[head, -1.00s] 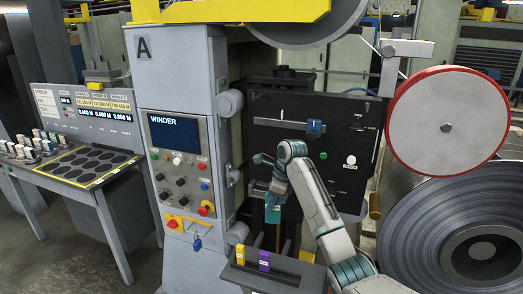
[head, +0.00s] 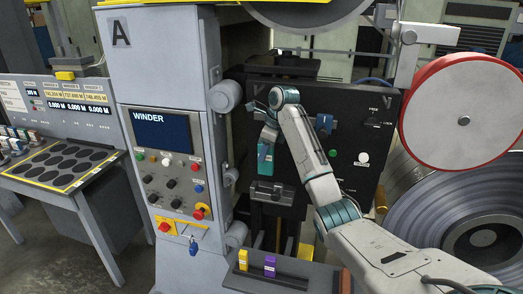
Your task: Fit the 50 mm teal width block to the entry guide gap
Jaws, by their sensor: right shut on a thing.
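My right gripper (head: 267,140) is shut on the teal width block (head: 265,160) and holds it upright in front of the black machine panel. The block hangs below the fingers. A dark grey guide piece (head: 274,192) sticks out from the panel just below the block; I take it to be part of the entry guide. The block's lower end is close to it, but I cannot tell whether they touch. The gap itself is not clear to see. My left gripper is not in view.
A grey rack (head: 300,270) below holds a yellow block (head: 243,259) and a purple block (head: 269,265). The WINDER cabinet (head: 165,85) stands to the left. A red-rimmed wheel (head: 465,112) and a steel coil (head: 480,225) are at the right. A blue knob (head: 325,123) sits on the panel.

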